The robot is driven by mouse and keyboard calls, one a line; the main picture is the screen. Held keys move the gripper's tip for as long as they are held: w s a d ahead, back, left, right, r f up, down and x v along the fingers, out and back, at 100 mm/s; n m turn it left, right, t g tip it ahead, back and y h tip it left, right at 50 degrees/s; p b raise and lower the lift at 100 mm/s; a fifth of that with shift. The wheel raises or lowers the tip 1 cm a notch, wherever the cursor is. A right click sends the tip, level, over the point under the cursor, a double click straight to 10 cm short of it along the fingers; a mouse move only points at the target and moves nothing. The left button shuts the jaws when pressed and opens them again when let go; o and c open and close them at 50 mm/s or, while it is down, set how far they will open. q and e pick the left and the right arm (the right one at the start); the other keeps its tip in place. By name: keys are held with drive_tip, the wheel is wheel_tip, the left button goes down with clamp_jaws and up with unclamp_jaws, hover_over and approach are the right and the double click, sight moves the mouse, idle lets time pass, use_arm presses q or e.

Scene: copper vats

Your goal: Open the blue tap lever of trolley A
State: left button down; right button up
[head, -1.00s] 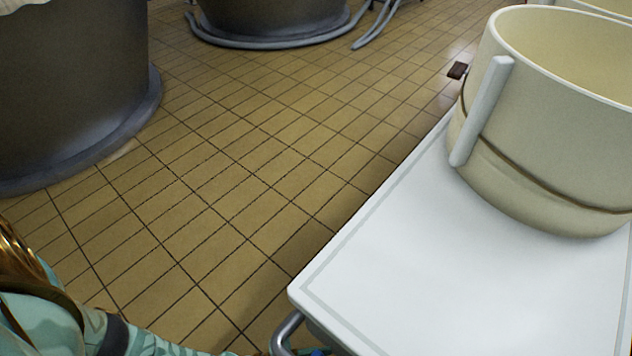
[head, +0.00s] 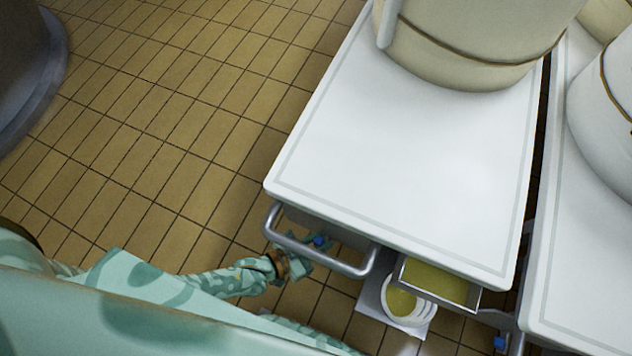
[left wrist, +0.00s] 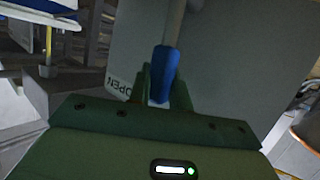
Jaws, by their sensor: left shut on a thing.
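My left arm reaches in from the left in the head view, and its gripper (head: 300,254) is below the near left corner of a white-topped trolley (head: 400,170), by the grey push handle. The left wrist view shows the green fingers (left wrist: 163,92) shut on the blue tap lever (left wrist: 163,68), one on each side. A grey stem runs up from the lever. The lever's blue tip (head: 320,241) also shows in the head view. A label reading OPEN (left wrist: 118,86) is on the grey panel left of the lever. No trolley letter is visible. My right gripper is out of view.
A cream tub (head: 470,50) stands on the trolley top. A tray of yellow liquid (head: 437,281) and a white bucket (head: 424,310) are at its front. A second trolley (head: 590,260) stands close on the right, with another blue part (head: 500,343). Tiled floor is clear at left.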

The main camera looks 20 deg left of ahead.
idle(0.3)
use_arm(q)
drive_tip(key=c, duration=1.3)
unclamp_jaws()
drive_tip(key=shift+s+a+r, duration=0.1)
drive_tip(key=shift+s, duration=0.1)
drive_tip(key=p+v, duration=0.5)
drive_tip(key=v, duration=1.1)
drive_tip(key=shift+p, duration=0.3)
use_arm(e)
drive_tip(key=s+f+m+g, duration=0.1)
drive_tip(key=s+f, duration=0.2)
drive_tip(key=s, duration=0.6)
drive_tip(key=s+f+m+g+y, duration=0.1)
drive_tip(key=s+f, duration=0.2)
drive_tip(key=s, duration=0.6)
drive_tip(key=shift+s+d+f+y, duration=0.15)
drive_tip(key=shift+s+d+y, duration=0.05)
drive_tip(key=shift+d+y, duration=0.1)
use_arm(q)
drive_tip(key=shift+w, duration=0.1)
